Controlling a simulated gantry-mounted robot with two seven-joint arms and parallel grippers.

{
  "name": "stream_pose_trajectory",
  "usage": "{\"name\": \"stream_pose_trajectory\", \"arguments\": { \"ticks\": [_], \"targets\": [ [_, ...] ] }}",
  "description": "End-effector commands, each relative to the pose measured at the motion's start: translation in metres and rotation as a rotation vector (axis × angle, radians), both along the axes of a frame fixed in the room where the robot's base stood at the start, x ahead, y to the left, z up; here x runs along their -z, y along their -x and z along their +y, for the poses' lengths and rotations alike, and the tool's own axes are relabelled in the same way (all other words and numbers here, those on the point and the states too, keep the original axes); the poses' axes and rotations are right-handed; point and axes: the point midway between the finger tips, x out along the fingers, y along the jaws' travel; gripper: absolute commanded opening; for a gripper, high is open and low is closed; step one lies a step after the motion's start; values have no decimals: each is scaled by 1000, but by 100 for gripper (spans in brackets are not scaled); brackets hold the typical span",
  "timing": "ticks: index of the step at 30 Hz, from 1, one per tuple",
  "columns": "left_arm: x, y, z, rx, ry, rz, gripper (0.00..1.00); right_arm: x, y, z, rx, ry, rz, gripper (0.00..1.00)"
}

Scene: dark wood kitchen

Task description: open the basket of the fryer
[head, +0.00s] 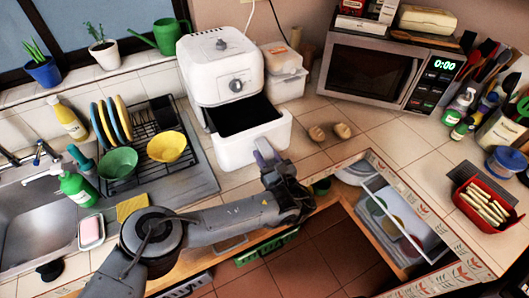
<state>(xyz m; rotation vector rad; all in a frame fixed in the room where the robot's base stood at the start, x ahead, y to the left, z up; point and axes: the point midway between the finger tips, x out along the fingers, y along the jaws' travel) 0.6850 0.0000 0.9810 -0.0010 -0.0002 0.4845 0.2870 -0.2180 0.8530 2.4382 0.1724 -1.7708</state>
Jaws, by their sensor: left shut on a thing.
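The white air fryer (217,70) stands on the tiled counter below the window. Its basket (251,145) is pulled well out toward the front, and its dark, empty-looking inside shows from above. My left gripper (266,158) is at the front of the basket, shut on the basket handle, which is mostly hidden by the fingers. My left arm reaches in from the lower left. My right gripper is not in view.
A dish rack (150,150) with plates and bowls and a sink (40,215) are at left. Two brown round items (328,132) lie right of the basket. A microwave (385,75) stands behind. An open drawer (405,225) is at lower right.

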Motion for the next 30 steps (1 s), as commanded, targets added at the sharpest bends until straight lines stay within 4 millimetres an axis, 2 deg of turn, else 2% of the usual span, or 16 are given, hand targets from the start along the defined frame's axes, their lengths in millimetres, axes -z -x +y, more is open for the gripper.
{"name": "stream_pose_trajectory", "arguments": {
  "ticks": [8, 9, 12, 23, 30],
  "targets": [
    [1, 1, -1, 2, -2, 2, 0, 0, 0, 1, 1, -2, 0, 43],
    [1, 1, -1, 2, -2, 2, 43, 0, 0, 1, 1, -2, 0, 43],
    [1, 0, 0, 2, -2, 2, 59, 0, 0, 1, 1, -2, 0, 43],
    [0, 2, -2, 1, 0, 1, 60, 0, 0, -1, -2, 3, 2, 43],
    [0, 26, -15, 4, 1, 3, 60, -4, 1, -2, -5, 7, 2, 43]
  ]
}}
